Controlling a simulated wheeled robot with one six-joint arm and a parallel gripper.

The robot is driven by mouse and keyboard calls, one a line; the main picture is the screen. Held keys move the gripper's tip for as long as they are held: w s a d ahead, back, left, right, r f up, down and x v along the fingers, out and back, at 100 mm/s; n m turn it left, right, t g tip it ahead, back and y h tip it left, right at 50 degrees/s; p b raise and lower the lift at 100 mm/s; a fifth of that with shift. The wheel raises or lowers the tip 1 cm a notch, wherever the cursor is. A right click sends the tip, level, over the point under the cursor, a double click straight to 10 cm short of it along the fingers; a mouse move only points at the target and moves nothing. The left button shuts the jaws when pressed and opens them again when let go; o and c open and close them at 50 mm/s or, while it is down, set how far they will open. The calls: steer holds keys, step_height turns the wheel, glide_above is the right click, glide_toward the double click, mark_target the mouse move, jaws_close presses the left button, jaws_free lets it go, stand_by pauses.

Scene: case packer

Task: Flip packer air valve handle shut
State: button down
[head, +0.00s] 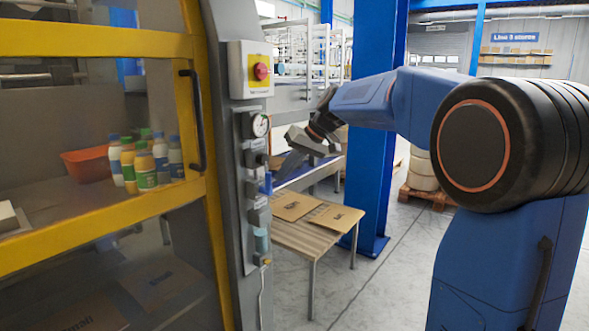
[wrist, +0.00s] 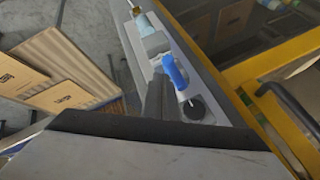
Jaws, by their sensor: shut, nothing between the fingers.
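The blue air valve handle (head: 268,183) is on the row of air fittings on the packer's grey post. In the wrist view the handle (wrist: 175,72) lies roughly along the line of the fittings. My gripper (head: 280,176) is shut and empty, reaching in from the right with its fingers slanting down to the left. In the wrist view my dark fingertips (wrist: 160,82) are close beside the handle, on its left. I cannot tell whether they touch it. The valve body is partly hidden.
A pressure gauge (head: 260,125) and a red stop button on a yellow plate (head: 260,72) sit above the valve. The yellow-framed guard door (head: 100,42) is to the left. A wooden table (head: 308,238) with flat cardboard stands behind, near a blue pillar (head: 373,110).

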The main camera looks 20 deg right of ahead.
steer(key=shift+a, duration=0.45)
steer(key=shift+s+a+r+h, duration=0.1)
steer(key=shift+s+a+h, duration=0.1)
steer(key=shift+h, duration=0.1)
